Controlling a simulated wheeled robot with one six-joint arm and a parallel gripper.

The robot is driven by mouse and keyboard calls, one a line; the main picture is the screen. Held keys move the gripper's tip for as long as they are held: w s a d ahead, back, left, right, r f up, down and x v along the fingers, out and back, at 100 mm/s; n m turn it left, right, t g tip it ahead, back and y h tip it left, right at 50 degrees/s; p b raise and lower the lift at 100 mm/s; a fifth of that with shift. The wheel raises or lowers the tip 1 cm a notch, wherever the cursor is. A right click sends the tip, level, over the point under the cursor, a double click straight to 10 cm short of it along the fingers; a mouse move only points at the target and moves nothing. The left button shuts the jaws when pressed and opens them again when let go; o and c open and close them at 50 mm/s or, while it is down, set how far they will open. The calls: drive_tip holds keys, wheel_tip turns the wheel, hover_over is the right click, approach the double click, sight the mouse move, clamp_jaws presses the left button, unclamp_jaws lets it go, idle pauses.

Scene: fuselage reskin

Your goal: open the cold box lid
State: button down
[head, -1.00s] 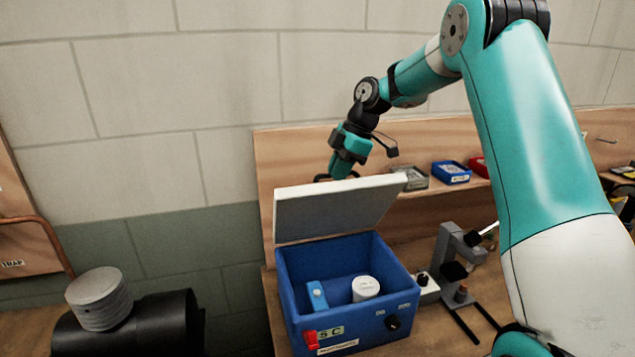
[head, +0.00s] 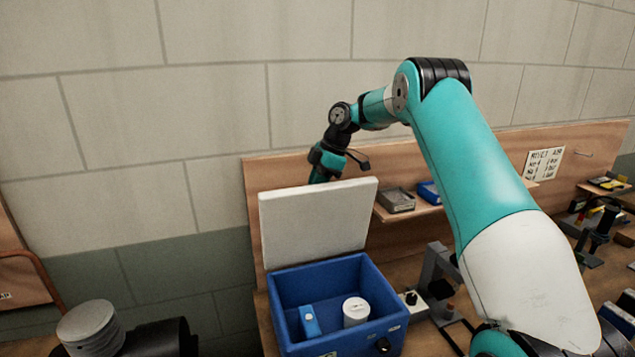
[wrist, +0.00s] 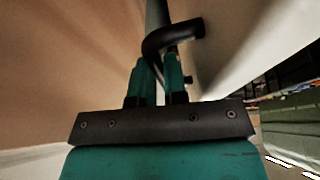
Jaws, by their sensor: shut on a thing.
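The blue cold box (head: 385,290) stands on the bench in the head view. Its white lid (head: 315,225) is raised at the back edge and stands nearly upright. A white round container (head: 355,311) and a light blue item (head: 310,321) are inside the box. My gripper (head: 322,176) is behind the lid's top edge, and its tips are hidden there in the head view. In the wrist view my gripper (wrist: 160,80) is shut on the black lid handle (wrist: 172,38), beside the pale lid surface (wrist: 245,45).
A wooden back panel (head: 252,205) stands close behind the lid. Grey (head: 396,200) and blue (head: 429,192) bins sit on a shelf to the right. A grey stand (head: 436,270) is beside the box. A black cylinder (head: 160,340) is at lower left.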

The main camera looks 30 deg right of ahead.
drive_tip(key=shift+s+f, duration=0.15)
drive_tip(key=shift+f, duration=0.15)
drive_tip(key=c, duration=1.2)
unclamp_jaws()
drive_tip(key=shift+d, duration=0.1)
drive_tip(key=shift+o, duration=0.2)
drive_tip(key=shift+r, duration=0.1)
drive_tip(key=shift+r, duration=0.2)
drive_tip(key=p+v, duration=0.4)
drive_tip(key=v, duration=0.7)
drive_tip(key=shift+r, duration=0.3)
drive_tip(key=shift+d, duration=0.15)
